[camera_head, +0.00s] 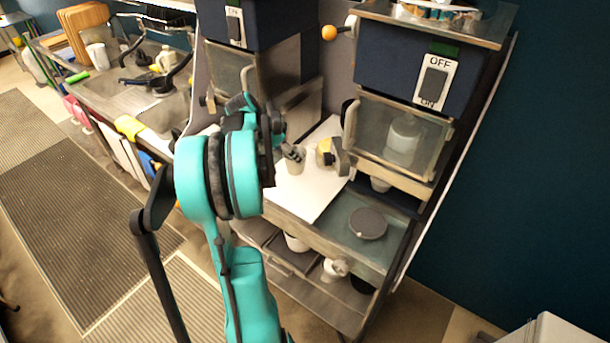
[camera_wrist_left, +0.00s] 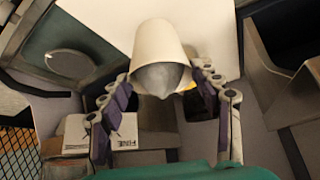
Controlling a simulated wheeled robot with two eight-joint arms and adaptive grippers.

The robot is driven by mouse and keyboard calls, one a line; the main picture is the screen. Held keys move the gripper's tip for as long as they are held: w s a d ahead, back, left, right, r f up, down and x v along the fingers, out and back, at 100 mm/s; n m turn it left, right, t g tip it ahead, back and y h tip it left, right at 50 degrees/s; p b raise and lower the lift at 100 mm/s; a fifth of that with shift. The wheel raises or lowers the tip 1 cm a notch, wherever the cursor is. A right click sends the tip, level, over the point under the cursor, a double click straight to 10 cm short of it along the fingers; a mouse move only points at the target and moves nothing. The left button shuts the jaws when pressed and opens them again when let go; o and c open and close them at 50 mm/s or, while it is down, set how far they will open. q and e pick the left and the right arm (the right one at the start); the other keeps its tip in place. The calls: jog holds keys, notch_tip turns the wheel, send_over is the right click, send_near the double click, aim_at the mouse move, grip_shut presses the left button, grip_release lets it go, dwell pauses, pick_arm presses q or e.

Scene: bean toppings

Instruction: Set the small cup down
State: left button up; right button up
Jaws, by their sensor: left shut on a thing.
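The small white cup (camera_head: 296,162) is between the fingers of my left gripper (camera_head: 288,150), which is shut on it. In the head view the cup looks upright over the white counter sheet (camera_head: 305,188). I cannot tell whether its base touches the sheet. In the left wrist view the cup (camera_wrist_left: 157,40) sits between the fingertips of the gripper (camera_wrist_left: 160,76), with its grey inside showing. My arm hides part of the counter in the head view. My right gripper is not in view.
A yellow-and-grey item (camera_head: 324,152) stands close to the right of the cup. A dark blue machine (camera_head: 395,80) with a glass-fronted chamber stands behind. A round dark disc (camera_head: 368,223) lies on a recessed tray to the right. White cups sit on the shelf below.

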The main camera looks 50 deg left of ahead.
aim_at(288, 169)
pick_arm(q)
notch_tip(288, 169, down, 4)
jog(key=shift+a+f, duration=0.1)
jog(key=shift+f, duration=0.15)
notch_tip(288, 169, down, 4)
jog(key=shift+r+b, duration=0.1)
jog(key=shift+b, duration=0.35)
jog(key=shift+f, duration=0.2)
jog(key=o, duration=1.2)
jog(key=shift+f, duration=0.1)
jog(key=shift+c, duration=0.2)
jog(key=o, duration=0.4)
